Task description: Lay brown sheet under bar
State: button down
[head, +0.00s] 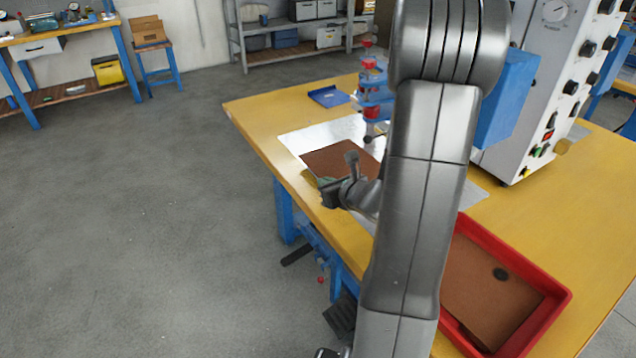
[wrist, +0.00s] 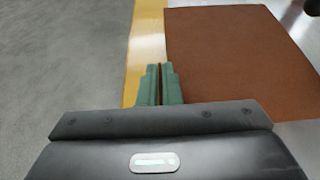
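A flat brown sheet (head: 332,160) lies over the pale metal plate near the table's left edge. It fills much of the right of the wrist view (wrist: 240,60). My gripper (head: 325,182) is at the sheet's near left corner. Its green fingers (wrist: 160,82) are close together beside the sheet's left edge, with a thin brown line between them. I cannot tell whether that line is sheet material or a shaded gap. The bar is not clearly made out; a blue and red press unit (head: 372,85) stands behind the sheet, partly hidden by my arm.
A red tray (head: 562,292) on the table's near right holds brown sheet material (head: 485,285) with a dark round spot. A grey control cabinet (head: 545,70) stands at the back right. A small blue tray (head: 328,96) lies at the far left corner. Open floor (head: 130,220) lies left.

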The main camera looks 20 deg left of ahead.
jog(key=w+d+p, duration=0.1)
jog(key=w+d, duration=0.1)
jog(key=w+d+p, duration=0.1)
jog(key=w+d, duration=0.1)
jog(key=w, duration=0.1)
jog(key=w+d+p, duration=0.1)
jog(key=w+p, duration=0.1)
jog(key=shift+w+d, duration=0.2)
jog(key=shift+d, duration=0.2)
jog(key=shift+w+d+f+b, duration=0.3)
jog(key=shift+w+f, duration=0.15)
jog(key=shift+f, duration=0.2)
jog(key=shift+f+b, duration=0.6)
jog(key=shift+b, duration=0.05)
jog(key=shift+s+d, duration=0.15)
jog(key=shift+s, duration=0.05)
jog(key=shift+f+b, duration=0.1)
jog(key=shift+b, duration=0.4)
dwell(0.4)
jog(key=c, duration=1.5)
grip_release()
jog(key=shift+c, duration=0.2)
